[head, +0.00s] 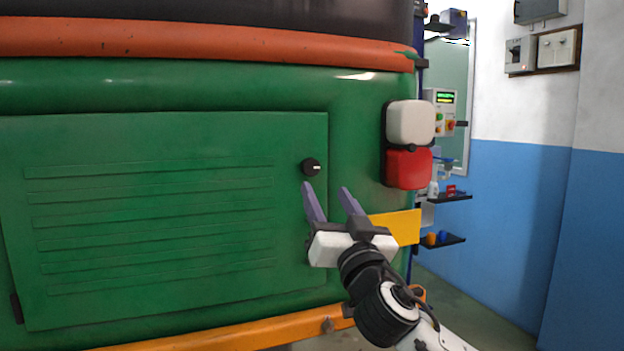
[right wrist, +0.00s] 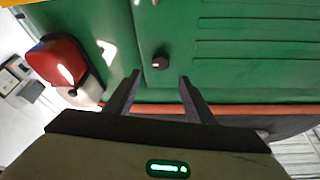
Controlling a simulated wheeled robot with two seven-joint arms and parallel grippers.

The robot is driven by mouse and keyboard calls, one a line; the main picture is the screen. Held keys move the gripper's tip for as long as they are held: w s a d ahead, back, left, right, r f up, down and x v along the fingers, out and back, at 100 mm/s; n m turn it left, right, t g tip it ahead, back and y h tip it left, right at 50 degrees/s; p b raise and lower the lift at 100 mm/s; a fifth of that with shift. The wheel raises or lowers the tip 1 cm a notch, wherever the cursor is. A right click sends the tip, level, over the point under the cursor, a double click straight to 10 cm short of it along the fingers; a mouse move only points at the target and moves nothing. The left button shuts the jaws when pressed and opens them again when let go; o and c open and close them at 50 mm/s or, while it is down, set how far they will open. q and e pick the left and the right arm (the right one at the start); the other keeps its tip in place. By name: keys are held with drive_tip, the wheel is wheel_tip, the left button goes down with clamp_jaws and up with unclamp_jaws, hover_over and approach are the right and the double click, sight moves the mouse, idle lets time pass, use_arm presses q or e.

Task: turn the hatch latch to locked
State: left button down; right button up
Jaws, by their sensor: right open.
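The hatch latch (head: 311,167) is a small round black knob with a light mark that lies about horizontal in the head view. It sits near the upper right corner of the green hatch panel (head: 150,205), which lies flush in the rickshaw's green rear. My right gripper (head: 328,188) is open, its two fingers pointing up at the rear just below the knob. In the right wrist view the knob (right wrist: 160,62) shows beyond the fingertips, between their lines, with nothing between the fingers. The gripper looks apart from the knob. My left gripper is not in view.
A white and red tail lamp (head: 409,145) sticks out right of the hatch. A yellow plate (head: 395,227) is behind my right gripper. An orange bumper (head: 240,332) runs below. Shelves (head: 445,197) and a blue-white wall (head: 510,200) stand at right.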

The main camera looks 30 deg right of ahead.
sight(312, 168)
drive_tip(key=p+x, duration=0.2)
drive_tip(key=x, duration=0.6)
drive_tip(key=shift+w+d+r, duration=0.1)
drive_tip(key=shift+w, duration=0.15)
drive_tip(key=shift+w+d+r, duration=0.1)
drive_tip(key=shift+w, duration=0.35)
drive_tip(key=c, duration=1.1)
drive_tip(key=shift+o, duration=0.2)
